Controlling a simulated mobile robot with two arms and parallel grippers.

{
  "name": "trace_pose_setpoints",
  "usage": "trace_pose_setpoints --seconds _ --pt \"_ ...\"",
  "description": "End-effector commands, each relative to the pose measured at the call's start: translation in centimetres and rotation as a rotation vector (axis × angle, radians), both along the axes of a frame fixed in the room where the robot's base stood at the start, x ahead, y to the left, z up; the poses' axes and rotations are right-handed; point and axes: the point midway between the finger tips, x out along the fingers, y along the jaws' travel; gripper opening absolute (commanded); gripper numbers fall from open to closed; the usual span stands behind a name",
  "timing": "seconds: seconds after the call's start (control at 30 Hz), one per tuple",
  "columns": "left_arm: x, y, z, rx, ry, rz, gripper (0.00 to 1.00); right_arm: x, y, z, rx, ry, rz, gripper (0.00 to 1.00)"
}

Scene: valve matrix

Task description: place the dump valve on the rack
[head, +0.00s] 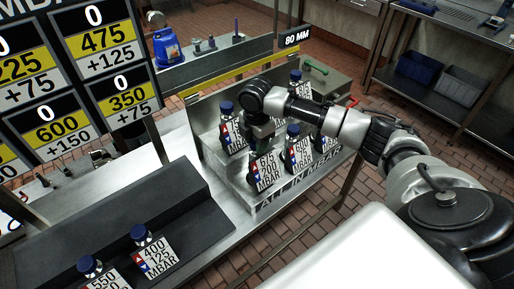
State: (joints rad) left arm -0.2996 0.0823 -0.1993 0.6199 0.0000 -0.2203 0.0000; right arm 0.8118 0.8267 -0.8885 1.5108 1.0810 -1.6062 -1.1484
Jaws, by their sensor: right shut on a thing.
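Several dump valves with blue caps and white number cards stand in the stepped metal tray marked "ALL IN MBAR" (300,187). One valve, its card reading 675 (267,172), is at the front of this tray, directly below my right gripper (261,142). The gripper is shut on it; the jaws are small and partly hidden by my wrist. Its contact with the tray is unclear. Another valve (232,135) stands to its left. On the dark sloped rack (175,190) at lower left are a 400 valve (150,252) and a 550 valve (95,275). My left gripper is not in view.
A large board of numbers (75,75) hangs at upper left. A blue container (167,47) stands on the back shelf. Blue and grey bins (420,67) sit on the right shelving. The dark rack's upper part is bare.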

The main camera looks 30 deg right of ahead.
Motion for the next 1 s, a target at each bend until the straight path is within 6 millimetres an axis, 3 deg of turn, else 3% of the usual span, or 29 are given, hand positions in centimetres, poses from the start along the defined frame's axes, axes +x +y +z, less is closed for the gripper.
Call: trace_pose_setpoints --seconds 0.23,0.63,0.67,0.8,1.0 --pt "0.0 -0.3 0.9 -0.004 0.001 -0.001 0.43 -0.1 0.0 -3.1 -0.001 0.002 0.0 0.0" --pt "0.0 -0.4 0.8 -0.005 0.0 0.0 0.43 -0.1 0.0 -3.6 -0.001 0.001 0.0 0.0" --pt "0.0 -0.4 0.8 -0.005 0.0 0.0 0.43 -0.1 0.0 -3.7 -0.001 0.002 0.001 0.48" --pt "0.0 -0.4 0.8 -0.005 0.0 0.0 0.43 -0.2 0.0 -3.7 -0.001 0.002 0.0 0.69" --pt "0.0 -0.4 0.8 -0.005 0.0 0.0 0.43 -0.2 -0.1 -3.6 -0.001 0.002 0.0 0.69"
